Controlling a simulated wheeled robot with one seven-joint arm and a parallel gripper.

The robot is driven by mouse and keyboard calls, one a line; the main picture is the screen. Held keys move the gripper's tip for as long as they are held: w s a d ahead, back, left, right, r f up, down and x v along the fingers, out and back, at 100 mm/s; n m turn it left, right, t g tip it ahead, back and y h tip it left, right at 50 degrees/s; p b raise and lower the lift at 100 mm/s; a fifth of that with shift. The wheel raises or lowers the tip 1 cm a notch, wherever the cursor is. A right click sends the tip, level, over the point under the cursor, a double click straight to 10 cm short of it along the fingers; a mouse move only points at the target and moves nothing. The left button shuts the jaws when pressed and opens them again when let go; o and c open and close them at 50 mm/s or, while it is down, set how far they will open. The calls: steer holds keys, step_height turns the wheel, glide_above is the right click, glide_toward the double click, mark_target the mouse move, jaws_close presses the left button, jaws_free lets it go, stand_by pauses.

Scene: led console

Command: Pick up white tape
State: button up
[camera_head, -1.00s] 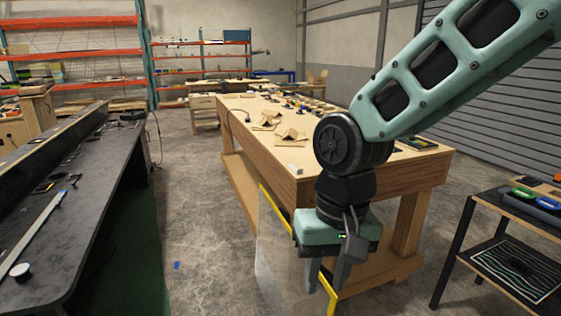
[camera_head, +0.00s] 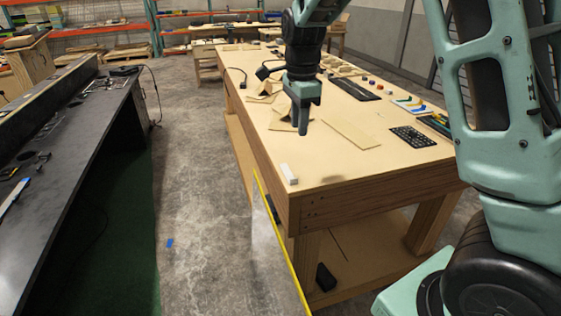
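No roll of white tape can be made out now. A small white block-like thing (camera_head: 289,174) lies on the near left corner of the wooden workbench (camera_head: 330,168); I cannot tell whether it is tape. My gripper (camera_head: 302,130) points down above the workbench, farther back than the white thing and apart from it. Its fingers overlap in this view, so their opening is hidden. Nothing shows held in it.
Cardboard pieces (camera_head: 283,112), a flat board (camera_head: 352,133) and a black perforated plate (camera_head: 411,137) lie on the workbench. A yellow-edged clear panel stands by the workbench's near corner.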

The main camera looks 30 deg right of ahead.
mark_target(288, 171)
steer(key=f, duration=0.3)
steer(key=f+p, duration=0.1)
steer(key=f, duration=0.3)
steer(key=f+p, duration=0.1)
steer(key=f, duration=0.3)
steer(key=shift+w+d+f, duration=0.25)
steer(key=shift+w+f+p, duration=0.2)
steer(key=shift+f+p, duration=0.3)
steer(key=shift+f, duration=0.95)
steer(key=shift+w+f+p, duration=0.2)
steer(key=shift+f+p, duration=0.3)
steer(key=shift+f, duration=0.9)
jaws_close()
